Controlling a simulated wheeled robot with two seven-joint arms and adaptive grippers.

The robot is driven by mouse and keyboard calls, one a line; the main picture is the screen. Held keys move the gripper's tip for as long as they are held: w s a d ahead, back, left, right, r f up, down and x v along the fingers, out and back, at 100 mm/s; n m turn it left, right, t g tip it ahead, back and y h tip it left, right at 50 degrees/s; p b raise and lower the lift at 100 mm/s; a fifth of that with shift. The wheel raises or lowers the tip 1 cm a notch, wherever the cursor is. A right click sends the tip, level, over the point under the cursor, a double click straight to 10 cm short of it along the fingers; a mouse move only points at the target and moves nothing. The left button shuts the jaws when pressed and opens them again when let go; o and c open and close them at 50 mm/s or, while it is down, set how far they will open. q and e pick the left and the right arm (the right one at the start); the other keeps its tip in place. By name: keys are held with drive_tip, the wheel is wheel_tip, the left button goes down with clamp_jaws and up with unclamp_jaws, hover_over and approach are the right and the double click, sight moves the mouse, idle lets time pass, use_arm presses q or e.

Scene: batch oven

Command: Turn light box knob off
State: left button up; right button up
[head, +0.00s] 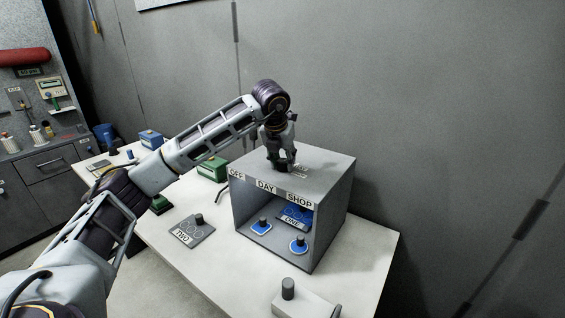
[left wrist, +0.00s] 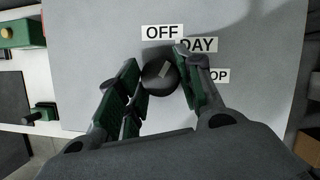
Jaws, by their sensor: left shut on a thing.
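The grey light box (head: 335,215) stands on the white table with its front open. OFF, DAY and SHOP labels run along its front top edge. My left gripper (head: 279,162) points down onto the top of the box, and its arm comes in from the left. In the left wrist view the dark round knob (left wrist: 160,79) sits between the green-padded fingers of my left gripper (left wrist: 158,72), which is shut on it. The knob's pale mark slants up and right, roughly toward the DAY label (left wrist: 199,45). The OFF label (left wrist: 162,33) is above the knob. My right gripper is out of view.
Inside the box are a plate marked ONE (head: 294,218) and two small blue knobbed pieces. A grey plate marked TWO (head: 191,231) lies left of the box. A pale block with a dark knob (head: 304,304) is in front. A grey wall (head: 430,120) rises behind.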

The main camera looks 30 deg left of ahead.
use_arm(q)
drive_tip(key=n+y, duration=0.1)
drive_tip(key=n, duration=0.2)
drive_tip(key=shift+d+b, duration=0.1)
drive_tip(key=shift+b, duration=0.3)
drive_tip(key=shift+n+g+y+b, duration=0.4)
drive_tip(key=shift+n+y, duration=0.2)
drive_tip(key=shift+n, duration=0.9)
drive_tip(key=o, duration=1)
drive_tip(key=shift+o, duration=0.2)
drive_tip(key=shift+r, duration=0.1)
drive_tip(key=v, duration=1.1)
drive_tip(key=shift+r, duration=0.4)
drive_tip(key=shift+d, duration=0.15)
